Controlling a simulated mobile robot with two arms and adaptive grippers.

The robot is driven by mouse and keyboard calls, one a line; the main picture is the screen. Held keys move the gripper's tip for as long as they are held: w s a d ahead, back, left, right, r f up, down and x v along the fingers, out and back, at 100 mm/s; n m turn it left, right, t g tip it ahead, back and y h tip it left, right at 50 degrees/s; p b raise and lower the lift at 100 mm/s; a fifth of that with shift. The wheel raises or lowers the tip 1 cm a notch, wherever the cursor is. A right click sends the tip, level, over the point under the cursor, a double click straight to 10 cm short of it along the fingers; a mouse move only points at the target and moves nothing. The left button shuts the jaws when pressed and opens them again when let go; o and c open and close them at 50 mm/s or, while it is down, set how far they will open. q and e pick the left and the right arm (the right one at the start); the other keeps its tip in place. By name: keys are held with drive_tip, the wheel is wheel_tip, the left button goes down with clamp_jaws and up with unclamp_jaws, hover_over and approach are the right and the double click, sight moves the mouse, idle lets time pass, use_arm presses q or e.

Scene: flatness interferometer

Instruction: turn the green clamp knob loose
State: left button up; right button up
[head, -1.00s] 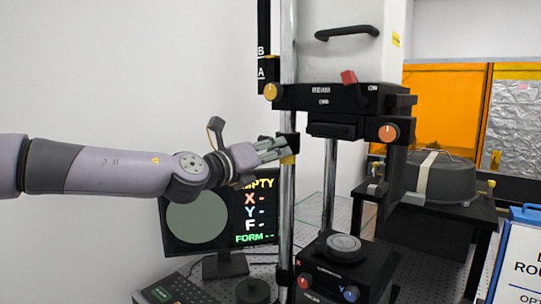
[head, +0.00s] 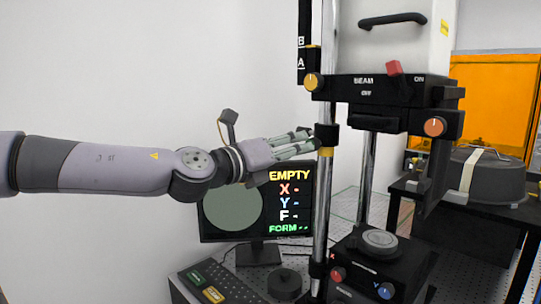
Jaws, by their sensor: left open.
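I see no green clamp knob in the head view; it may be hidden behind my fingers. A black clamp collar (head: 327,135) with a yellow band (head: 326,152) below it sits on the upright steel post (head: 322,200). My left gripper (head: 310,142) reaches in from the left, its grey-green fingers open and pointing right. The fingertips are at the collar's left side; I cannot tell whether they touch it. My right gripper is out of view.
Above is the instrument head (head: 385,90) with a yellow knob (head: 312,82), red lever (head: 393,68) and orange knob (head: 435,127). Below are a monitor (head: 258,200) reading EMPTY, a keypad (head: 215,285) and a stage (head: 380,262) with red and blue knobs.

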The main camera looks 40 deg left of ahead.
use_arm(q)
drive_tip(key=shift+s+a, duration=0.2)
drive_tip(key=shift+s, duration=2.55)
